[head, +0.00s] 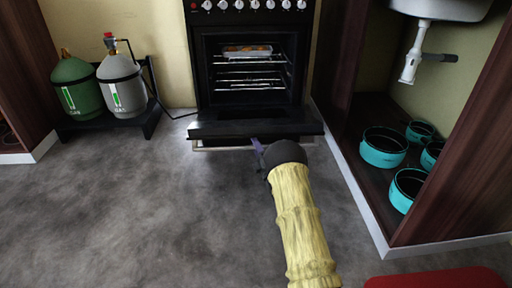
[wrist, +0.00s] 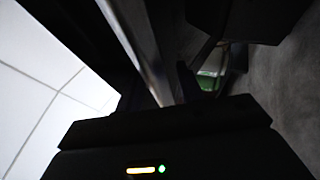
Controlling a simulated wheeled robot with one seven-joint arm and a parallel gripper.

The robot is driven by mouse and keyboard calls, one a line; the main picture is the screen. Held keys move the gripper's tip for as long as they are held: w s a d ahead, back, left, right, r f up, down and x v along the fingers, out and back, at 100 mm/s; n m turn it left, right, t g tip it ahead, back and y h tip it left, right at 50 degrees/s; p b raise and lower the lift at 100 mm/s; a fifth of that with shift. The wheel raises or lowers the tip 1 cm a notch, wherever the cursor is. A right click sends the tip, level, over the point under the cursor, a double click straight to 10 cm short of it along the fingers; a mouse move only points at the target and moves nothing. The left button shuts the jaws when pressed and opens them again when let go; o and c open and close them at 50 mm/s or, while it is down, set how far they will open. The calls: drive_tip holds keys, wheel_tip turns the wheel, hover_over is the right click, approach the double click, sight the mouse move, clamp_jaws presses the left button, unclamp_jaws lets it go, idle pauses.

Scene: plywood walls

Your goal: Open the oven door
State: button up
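The black oven (head: 247,75) stands against the far wall. Its door (head: 255,128) is folded down, roughly level, low above the floor, and the lit inside with racks shows. The silver handle bar (head: 215,147) runs along the door's near edge. My gripper (head: 257,146) is at the right part of this handle. In the wrist view the handle (wrist: 137,45) runs close to the dark gripper fingers (wrist: 187,85). The fingertips are dark and partly hidden, so I cannot tell whether they hold the bar.
A tray of food (head: 247,51) sits on the upper rack. A green gas bottle (head: 77,88) and a grey gas bottle (head: 122,87) stand left of the oven. Teal pots (head: 384,147) sit in the open cabinet at right. A red object (head: 437,279) shows at the bottom right. The grey floor (head: 150,210) is clear.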

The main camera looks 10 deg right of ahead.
drive_tip(key=shift+s+d+r, duration=0.15)
drive_tip(key=shift+r, duration=0.1)
drive_tip(key=shift+s+f+p, duration=0.1)
drive_tip(key=shift+s+p, duration=0.2)
drive_tip(key=shift+p, duration=0.05)
drive_tip(key=p+v, duration=0.6)
drive_tip(key=v, duration=1)
drive_tip(key=shift+s+f+p, duration=0.25)
drive_tip(key=shift+s+p, duration=0.05)
drive_tip(key=shift+p, duration=0.1)
